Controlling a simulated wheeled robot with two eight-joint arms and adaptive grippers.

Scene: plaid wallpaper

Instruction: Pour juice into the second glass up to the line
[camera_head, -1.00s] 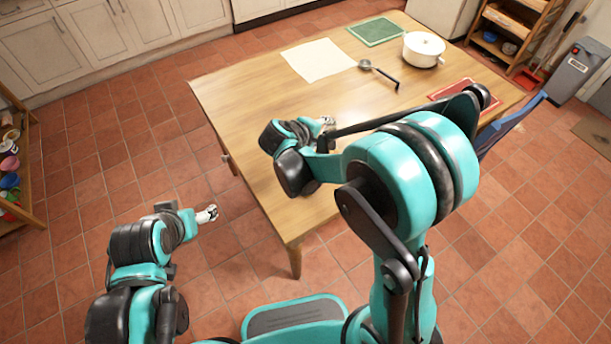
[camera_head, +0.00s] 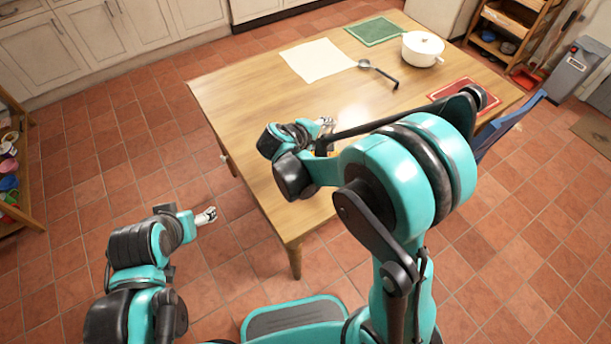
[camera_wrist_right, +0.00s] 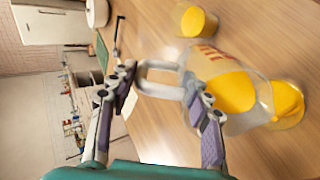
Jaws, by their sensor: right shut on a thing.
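In the right wrist view my right gripper (camera_wrist_right: 158,88) is shut on the pale handle (camera_wrist_right: 158,75) of a clear jug (camera_wrist_right: 205,62). Orange juice (camera_wrist_right: 232,93) shows inside the jug, which looks tilted. A glass with orange juice (camera_wrist_right: 196,22) stands apart on the table, at the top of that view. A second orange-filled shape (camera_wrist_right: 288,103), probably a glass, is beside or behind the jug's far side; whether juice is flowing cannot be told. In the head view my right gripper (camera_head: 327,125) is over the table, its load mostly hidden by my arm. My left gripper (camera_head: 206,216) hangs away from the table.
The wooden table (camera_head: 240,105) has a white pot (camera_head: 423,49), a ladle (camera_head: 380,73), a white cloth (camera_head: 317,60), a green mat (camera_head: 374,31) and a red mat (camera_head: 464,93). A blue chair (camera_head: 511,127) stands at its right. The table's left part is clear.

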